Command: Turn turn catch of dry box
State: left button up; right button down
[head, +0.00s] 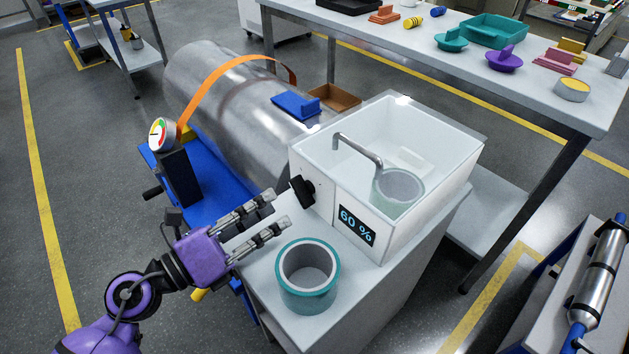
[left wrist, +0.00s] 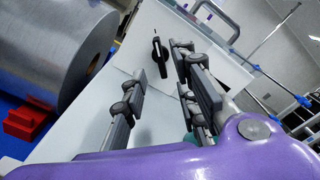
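The dry box (head: 355,215) is a white box with a clear top and a "60 %" display (head: 357,226) on its front. Its black turn catch (head: 302,191) sits at the left of that front. In the left wrist view the catch (left wrist: 160,56) shows as a dark elongated knob on a white panel, beyond the fingers. My left gripper (head: 279,208) is open, its fingers pointing at the catch from the left. The fingers look apart from the catch, with nothing between them. My right gripper is not in view.
A teal-rimmed round container (head: 308,277) stands on the white bench just below my left fingers. A similar cup (head: 398,190) is inside the box by a bent metal pipe (head: 358,148). A large metal cylinder (head: 235,110) with an orange strap lies behind. A gauge (head: 161,134) stands left.

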aim_at(296, 194)
pick_arm(q)
jog(key=shift+x, duration=3.9)
grip_shut()
